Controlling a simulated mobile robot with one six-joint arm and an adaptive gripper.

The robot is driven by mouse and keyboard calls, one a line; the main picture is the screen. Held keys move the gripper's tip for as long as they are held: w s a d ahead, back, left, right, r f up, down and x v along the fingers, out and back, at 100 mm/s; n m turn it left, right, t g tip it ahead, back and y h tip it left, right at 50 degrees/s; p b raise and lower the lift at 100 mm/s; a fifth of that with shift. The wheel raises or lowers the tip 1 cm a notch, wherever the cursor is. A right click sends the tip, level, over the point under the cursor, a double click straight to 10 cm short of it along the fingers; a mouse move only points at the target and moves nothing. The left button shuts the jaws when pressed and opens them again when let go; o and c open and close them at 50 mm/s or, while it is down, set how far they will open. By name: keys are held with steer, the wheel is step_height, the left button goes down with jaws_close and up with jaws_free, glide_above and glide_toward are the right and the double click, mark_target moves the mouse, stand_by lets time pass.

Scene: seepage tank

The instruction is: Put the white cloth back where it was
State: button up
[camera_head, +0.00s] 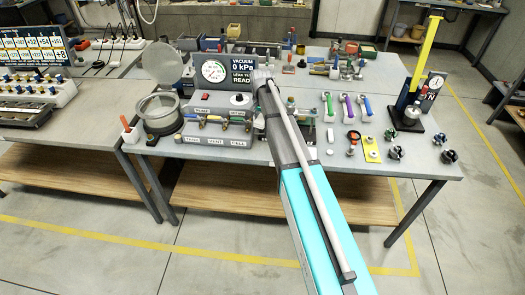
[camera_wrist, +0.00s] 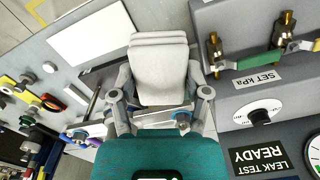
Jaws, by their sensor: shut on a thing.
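The white cloth (camera_wrist: 160,72), a folded, layered pad, sits between the two fingers of my gripper (camera_wrist: 161,88) in the wrist view. My gripper is shut on it, with one finger at each side. The cloth appears to be above the grey table; I cannot tell how high. In the head view my arm covers the gripper and the cloth, beside the vacuum panel.
A flat white rectangle (camera_wrist: 90,35) lies on the grey table in the wrist view. The vacuum panel (camera_head: 225,82) with gauge and valves stands left of my arm. Coloured-handled tools (camera_head: 346,107) and several knobs lie to the right. A round glass-lidded pot (camera_head: 160,110) stands at left.

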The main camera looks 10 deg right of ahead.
steer(key=s+a+f+n+b, duration=0.1)
steer(key=s, duration=0.6)
steer(key=s+a+f+n+b, duration=0.1)
steer(key=s+n, duration=0.1)
steer(key=s, duration=0.5)
steer(key=shift+a+f+n+b, duration=0.3)
steer(key=shift+b, duration=0.05)
steer(key=shift+w, duration=0.15)
steer(key=b, duration=0.8)
glide_above(262, 151)
steer(key=s, duration=0.1)
steer(key=f, duration=0.8)
steer(key=shift+s+a+f, duration=0.15)
steer(key=shift+s+f, duration=0.05)
steer(key=shift+f, duration=0.05)
steer(key=shift+w+f+b, duration=0.25)
steer(key=shift+w+b, duration=0.05)
steer(key=shift+b, duration=0.2)
steer(key=shift+w+d+f+b, duration=0.2)
steer(key=shift+w+f+b, duration=0.3)
steer(key=shift+f+b, duration=0.15)
steer(key=shift+s+f+b, duration=0.1)
steer(key=shift+f+b, duration=1.25)
steer(key=shift+f, duration=0.05)
